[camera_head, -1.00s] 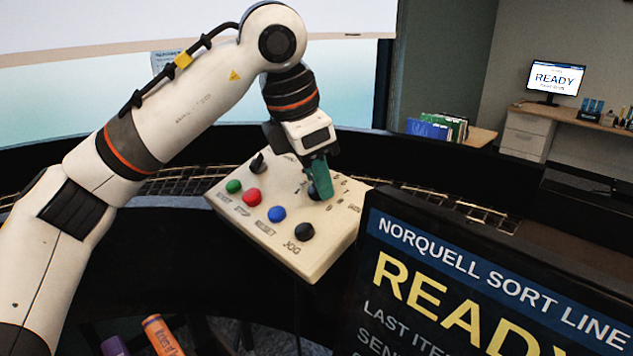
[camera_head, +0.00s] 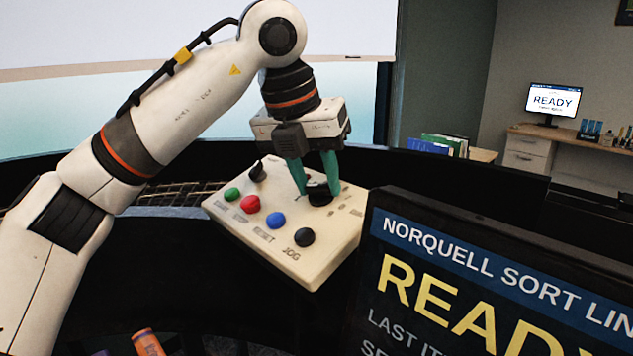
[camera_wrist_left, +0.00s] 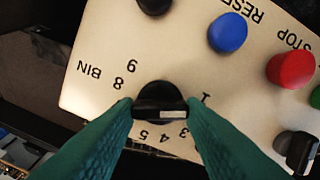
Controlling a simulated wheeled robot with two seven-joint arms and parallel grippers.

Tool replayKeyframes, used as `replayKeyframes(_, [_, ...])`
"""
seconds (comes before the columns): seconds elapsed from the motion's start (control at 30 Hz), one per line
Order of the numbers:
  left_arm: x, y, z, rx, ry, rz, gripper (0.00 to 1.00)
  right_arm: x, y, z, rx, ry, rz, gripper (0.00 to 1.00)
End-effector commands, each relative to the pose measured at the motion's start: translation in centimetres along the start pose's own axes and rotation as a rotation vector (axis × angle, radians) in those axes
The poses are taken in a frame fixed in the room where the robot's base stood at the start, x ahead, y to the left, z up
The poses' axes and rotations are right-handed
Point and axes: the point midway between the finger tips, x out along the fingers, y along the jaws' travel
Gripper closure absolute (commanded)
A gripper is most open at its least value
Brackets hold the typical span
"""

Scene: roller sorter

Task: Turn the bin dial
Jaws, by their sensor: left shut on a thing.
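The bin dial is a black round knob (camera_head: 319,194) with a raised bar, on the right part of the cream control panel (camera_head: 325,250). In the left wrist view the dial (camera_wrist_left: 160,98) has a white mark on its bar, with numbers around it and the word BIN to its left. My left gripper (camera_head: 316,188) has green fingers pointing down at the panel. In the wrist view its fingertips (camera_wrist_left: 160,108) touch both ends of the dial's bar, so it is shut on the dial. My right gripper is not in view.
Beside the dial are a green button (camera_head: 232,194), a red button (camera_head: 250,204), a blue button (camera_head: 276,220), a black JOG knob (camera_head: 304,237) and another black knob (camera_head: 257,171). A screen reading READY (camera_head: 480,290) stands close on the right.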

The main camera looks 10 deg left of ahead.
Motion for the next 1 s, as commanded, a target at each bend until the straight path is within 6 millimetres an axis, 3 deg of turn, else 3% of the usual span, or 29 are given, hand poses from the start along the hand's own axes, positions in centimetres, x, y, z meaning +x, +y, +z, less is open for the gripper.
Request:
replayKeyframes(0.3, [-0.45,-0.03,-0.22,-0.094,0.013,0.005,0.86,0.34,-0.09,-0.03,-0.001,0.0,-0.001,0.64])
replayKeyframes(0.77, [-0.49,-0.05,-0.25,-0.105,0.014,0.005,0.86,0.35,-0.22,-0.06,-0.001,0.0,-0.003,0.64])
replayKeyframes(0.8, [-0.48,-0.05,-0.25,-0.105,0.014,0.005,0.59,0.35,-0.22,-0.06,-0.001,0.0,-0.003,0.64])
replayKeyframes(0.9, [-0.38,-0.05,-0.2,-0.104,0.011,0.004,0.42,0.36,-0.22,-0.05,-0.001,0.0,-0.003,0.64])
replayKeyframes(1.0, [-0.28,-0.04,-0.15,-0.102,0.008,0.003,0.42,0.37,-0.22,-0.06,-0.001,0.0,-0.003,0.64])
